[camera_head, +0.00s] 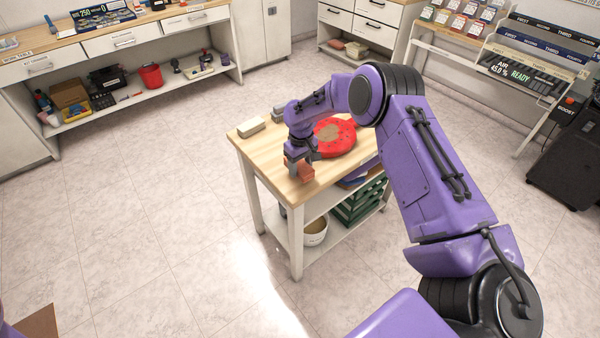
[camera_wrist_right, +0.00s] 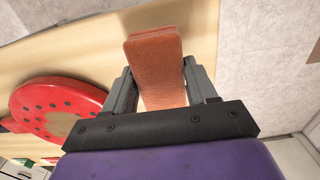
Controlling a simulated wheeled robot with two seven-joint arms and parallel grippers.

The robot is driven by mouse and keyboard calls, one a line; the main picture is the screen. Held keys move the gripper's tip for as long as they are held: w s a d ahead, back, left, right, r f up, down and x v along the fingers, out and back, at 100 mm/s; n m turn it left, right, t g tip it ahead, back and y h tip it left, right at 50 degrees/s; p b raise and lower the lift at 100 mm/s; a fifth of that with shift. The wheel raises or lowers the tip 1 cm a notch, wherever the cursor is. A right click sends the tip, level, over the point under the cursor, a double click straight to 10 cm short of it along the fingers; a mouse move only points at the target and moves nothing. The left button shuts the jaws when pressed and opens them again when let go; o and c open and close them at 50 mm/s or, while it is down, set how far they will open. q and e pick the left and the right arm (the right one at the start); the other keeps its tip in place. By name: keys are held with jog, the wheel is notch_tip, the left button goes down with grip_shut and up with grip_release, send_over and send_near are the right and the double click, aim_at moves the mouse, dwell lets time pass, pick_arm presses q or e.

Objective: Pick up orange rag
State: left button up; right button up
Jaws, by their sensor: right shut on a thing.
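The orange rag (camera_wrist_right: 156,65) is a folded block between the two fingers of my right gripper (camera_wrist_right: 162,88) in the right wrist view. In the head view my right gripper (camera_head: 299,168) is at the near left part of the small wooden-top table (camera_head: 318,190), with the rag (camera_head: 305,169) partly hidden by the fingers. The gripper is shut on the rag. I cannot tell whether the rag touches the tabletop. My left gripper is not in view.
A red round item with dark dots (camera_head: 336,138) lies on the table beside my right gripper. A pale block (camera_head: 251,127) lies near the table's left corner. A bucket (camera_head: 315,230) and green crate (camera_head: 358,205) sit on the lower shelf.

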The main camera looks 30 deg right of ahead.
jog(key=s+r, duration=0.2)
jog(key=s+a+r+b, duration=0.1)
jog(key=s+r, duration=0.1)
jog(key=shift+r, duration=0.35)
jog(key=s+a+r+b, duration=0.1)
jog(key=s+r, duration=0.3)
jog(key=s, duration=0.5)
jog(key=shift+s+a+r+b, duration=0.2)
jog(key=shift+a+r+b, duration=0.05)
jog(key=shift+r+b, duration=0.1)
jog(key=shift+o, duration=0.5)
jog(key=shift+f, duration=0.1)
